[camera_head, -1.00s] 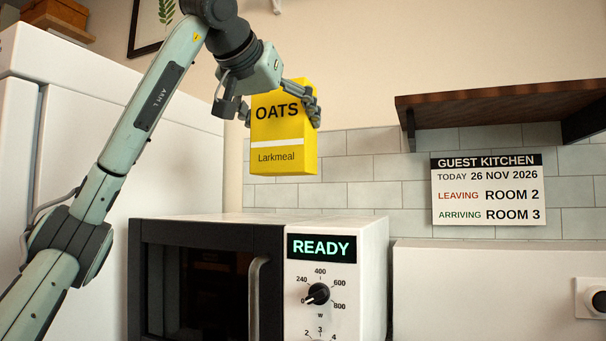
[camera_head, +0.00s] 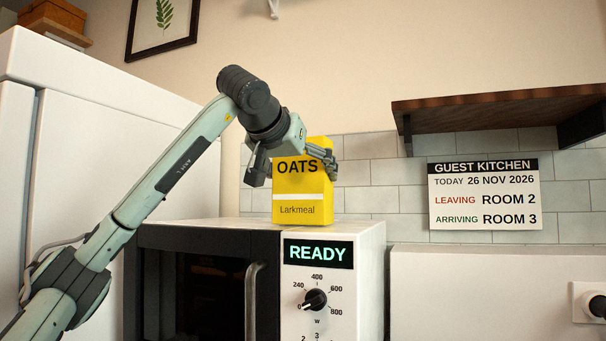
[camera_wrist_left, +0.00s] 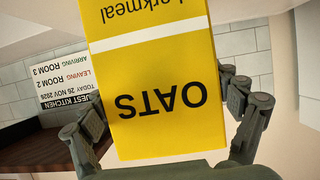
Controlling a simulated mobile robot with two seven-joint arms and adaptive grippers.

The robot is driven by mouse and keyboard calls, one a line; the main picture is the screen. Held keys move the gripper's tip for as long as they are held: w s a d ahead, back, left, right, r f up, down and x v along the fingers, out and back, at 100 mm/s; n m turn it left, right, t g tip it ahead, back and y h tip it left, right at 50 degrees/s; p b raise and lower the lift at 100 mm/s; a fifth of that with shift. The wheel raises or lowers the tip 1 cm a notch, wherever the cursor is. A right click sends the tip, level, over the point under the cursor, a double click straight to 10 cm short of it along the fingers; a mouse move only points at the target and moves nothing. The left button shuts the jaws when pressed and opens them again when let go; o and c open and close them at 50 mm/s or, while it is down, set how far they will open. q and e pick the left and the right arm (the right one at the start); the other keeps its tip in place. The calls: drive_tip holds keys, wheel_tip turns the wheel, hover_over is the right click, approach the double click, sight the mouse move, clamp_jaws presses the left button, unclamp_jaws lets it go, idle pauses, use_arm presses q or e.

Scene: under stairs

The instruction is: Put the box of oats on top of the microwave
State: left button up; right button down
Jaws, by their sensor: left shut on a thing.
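The yellow box of oats (camera_head: 302,196) is upright at the top of the white and black microwave (camera_head: 345,232). Its lower edge is at the microwave's top surface in the head view; whether it touches cannot be told for sure. My left gripper (camera_head: 318,162) is shut on the box near its upper part, with fingers on both sides. In the left wrist view the box (camera_wrist_left: 160,85) fills the middle, upside down, between the fingers (camera_wrist_left: 165,115). The microwave's display reads READY. My right gripper is not in view.
A dark wooden shelf (camera_head: 500,103) juts from the wall at the right, above a guest kitchen sign (camera_head: 484,215). A white fridge-like cabinet (camera_head: 110,130) stands at the left. The microwave top right of the box looks clear.

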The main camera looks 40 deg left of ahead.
use_arm(q)
drive_tip(key=shift+f, duration=0.1)
drive_tip(key=o, duration=1.3)
drive_tip(key=shift+c, duration=0.2)
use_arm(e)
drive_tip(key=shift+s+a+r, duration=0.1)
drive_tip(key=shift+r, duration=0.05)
use_arm(q)
drive_tip(key=shift+v, duration=1.15)
drive_tip(key=v, duration=0.9)
drive_tip(key=shift+s+r+b, duration=0.2)
drive_tip(key=shift+s+b, duration=0.1)
drive_tip(key=shift+s, duration=0.05)
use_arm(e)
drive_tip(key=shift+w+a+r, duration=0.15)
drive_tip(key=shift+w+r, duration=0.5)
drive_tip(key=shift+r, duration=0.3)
